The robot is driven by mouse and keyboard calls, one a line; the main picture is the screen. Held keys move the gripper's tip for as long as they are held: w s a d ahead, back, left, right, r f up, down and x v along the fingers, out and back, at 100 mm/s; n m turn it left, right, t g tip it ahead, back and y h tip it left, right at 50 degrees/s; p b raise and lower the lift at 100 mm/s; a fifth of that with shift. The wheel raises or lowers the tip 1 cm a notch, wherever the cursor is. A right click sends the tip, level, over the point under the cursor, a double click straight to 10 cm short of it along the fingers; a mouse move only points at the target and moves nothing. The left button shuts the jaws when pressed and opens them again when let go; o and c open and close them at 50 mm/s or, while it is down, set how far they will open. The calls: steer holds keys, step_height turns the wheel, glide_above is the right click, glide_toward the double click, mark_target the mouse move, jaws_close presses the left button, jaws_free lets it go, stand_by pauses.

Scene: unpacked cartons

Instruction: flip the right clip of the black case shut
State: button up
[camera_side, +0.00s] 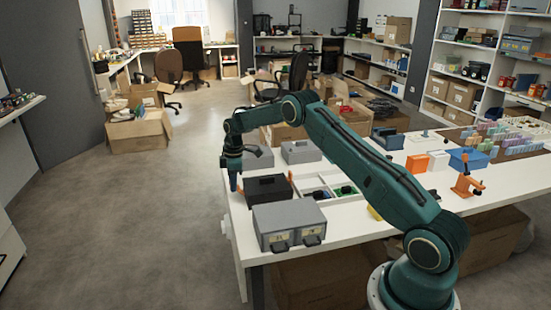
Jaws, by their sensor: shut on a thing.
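The black case (268,189) lies on the left part of the white table, with its lid down. My gripper (235,186) points down at the left end of the black case, at about lid height. Its fingers are shut on a small part at the case's edge, which I take as the right clip. The clip itself is too small and too covered by the fingers to make out its angle. The other clip of the black case cannot be made out.
A grey case (290,216) with two dark clips stands right in front of the black case. More grey cases (301,151) lie behind. A divided white tray (325,189) is to the right. The white table's (370,225) left edge is close to my gripper.

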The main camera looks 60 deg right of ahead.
mark_target(245, 187)
steer(key=shift+s+d+r+t+y, duration=0.25)
steer(key=shift+s+d+t+y, duration=0.15)
steer(key=shift+t+y, duration=0.2)
steer(key=shift+s+d+r+t+y, duration=0.2)
steer(key=shift+s+d+t+y, duration=0.15)
steer(key=shift+t+y, duration=0.25)
steer(key=shift+s+d+r+t+y, duration=0.1)
steer(key=shift+s+d+t+y, duration=0.3)
steer(key=shift+t+y, duration=0.3)
steer(key=shift+s+d+t+y, duration=0.35)
steer(key=shift+t+y, duration=0.35)
steer(key=o, duration=1)
steer(key=v, duration=1.4)
